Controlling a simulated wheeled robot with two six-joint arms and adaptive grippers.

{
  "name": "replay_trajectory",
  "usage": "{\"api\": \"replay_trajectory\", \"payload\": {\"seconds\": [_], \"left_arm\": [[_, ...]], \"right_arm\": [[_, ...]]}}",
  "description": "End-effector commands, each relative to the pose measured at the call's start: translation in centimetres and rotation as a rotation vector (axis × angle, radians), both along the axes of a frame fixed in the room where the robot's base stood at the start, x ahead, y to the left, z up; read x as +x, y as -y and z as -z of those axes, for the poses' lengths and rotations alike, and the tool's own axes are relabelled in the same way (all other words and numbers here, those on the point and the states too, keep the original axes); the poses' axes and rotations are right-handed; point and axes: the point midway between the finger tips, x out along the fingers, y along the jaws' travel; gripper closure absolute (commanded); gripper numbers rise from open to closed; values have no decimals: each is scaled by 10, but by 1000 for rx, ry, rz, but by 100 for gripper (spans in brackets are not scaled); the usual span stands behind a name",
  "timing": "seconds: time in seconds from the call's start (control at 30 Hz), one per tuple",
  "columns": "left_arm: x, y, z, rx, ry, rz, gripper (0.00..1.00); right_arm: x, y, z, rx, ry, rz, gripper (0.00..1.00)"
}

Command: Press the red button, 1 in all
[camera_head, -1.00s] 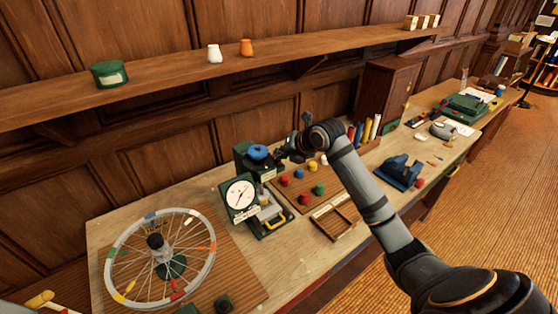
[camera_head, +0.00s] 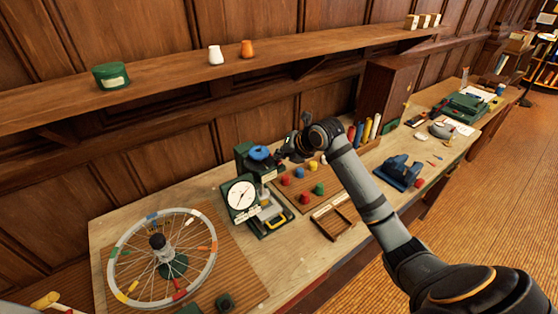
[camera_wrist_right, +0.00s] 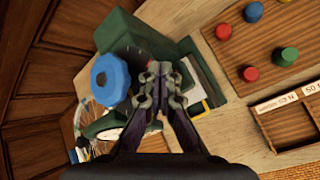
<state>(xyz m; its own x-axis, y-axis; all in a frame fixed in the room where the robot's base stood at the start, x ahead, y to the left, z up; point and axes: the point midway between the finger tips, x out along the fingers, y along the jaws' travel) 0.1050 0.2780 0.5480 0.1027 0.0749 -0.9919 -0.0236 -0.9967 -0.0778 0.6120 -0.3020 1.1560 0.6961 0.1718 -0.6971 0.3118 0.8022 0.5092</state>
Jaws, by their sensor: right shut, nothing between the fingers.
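Two red round buttons show on a brown board (camera_head: 291,199), one farther left (camera_head: 285,181) and one nearer the front (camera_head: 304,198). In the right wrist view they are at the upper right (camera_wrist_right: 223,32) and below it (camera_wrist_right: 249,73). My right gripper (camera_head: 281,156) is shut and empty. In the wrist view its fingertips (camera_wrist_right: 160,76) appear over the green gauge device (camera_wrist_right: 128,35), beside its blue knob (camera_wrist_right: 110,79), to the left of the red buttons and apart from them.
Blue, green and yellow buttons share the board, including a green one (camera_head: 319,188). The gauge device (camera_head: 241,195) stands left of the board, a wooden tray (camera_head: 334,217) in front. A spoked wheel (camera_head: 163,258) fills the bench's left end. A shelf (camera_head: 190,81) runs along the wall.

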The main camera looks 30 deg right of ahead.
Motion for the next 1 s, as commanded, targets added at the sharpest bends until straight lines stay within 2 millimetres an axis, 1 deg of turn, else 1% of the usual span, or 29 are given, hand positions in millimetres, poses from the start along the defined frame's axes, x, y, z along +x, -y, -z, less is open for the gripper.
{"api": "replay_trajectory", "payload": {"seconds": [0.07, 0.4, 0.5, 1.0], "left_arm": [[0, 0, -7, 0, 0, 0, 60], [0, 0, -39, 0, 0, 0, 60], [0, 0, -45, 0, 0, 0, 60], [0, 0, -43, 0, 0, 0, 60]], "right_arm": [[-2, -1, -4, 3, -10, -1, 100], [0, 0, -43, 0, -1, 0, 100], [0, 0, -51, -1, 0, 1, 100], [0, 0, -50, -2, 3, 1, 100]]}}
